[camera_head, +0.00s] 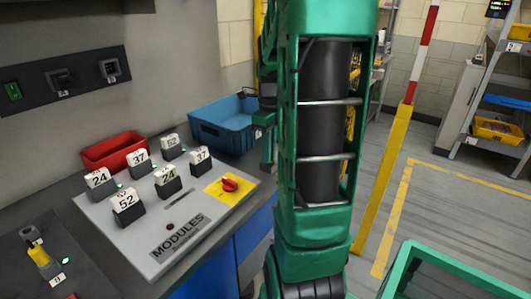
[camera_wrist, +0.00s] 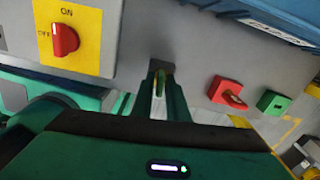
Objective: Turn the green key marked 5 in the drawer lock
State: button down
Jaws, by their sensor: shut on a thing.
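In the wrist view my gripper (camera_wrist: 160,100) is shut on a narrow greenish piece (camera_wrist: 158,86), which looks like the key. Its tip end meets a small dark block (camera_wrist: 160,67) on the grey panel; I cannot tell whether this is the lock or how far the key is in. No number 5 can be read on it. To the right, a red piece (camera_wrist: 228,91) and a small green block (camera_wrist: 273,102) stand on the same panel. In the head view my arm hides most of the gripper and the key.
A red ON/OFF rotary switch (camera_wrist: 65,39) on a yellow plate is left of my gripper in the wrist view. A blue bin (camera_head: 218,127), a red bin (camera_head: 113,149) and the MODULES panel (camera_head: 185,212) with numbered blocks are on the counter. A green-rimmed container (camera_head: 398,270) stands lower right.

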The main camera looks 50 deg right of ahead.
jog(key=shift+m, duration=0.7)
jog(key=c, duration=1.6)
grip_release()
jog(key=shift+c, duration=0.2)
notch_tip(320, 180, up, 11)
jog(key=shift+f, duration=0.15)
jog(key=shift+a, duration=0.1)
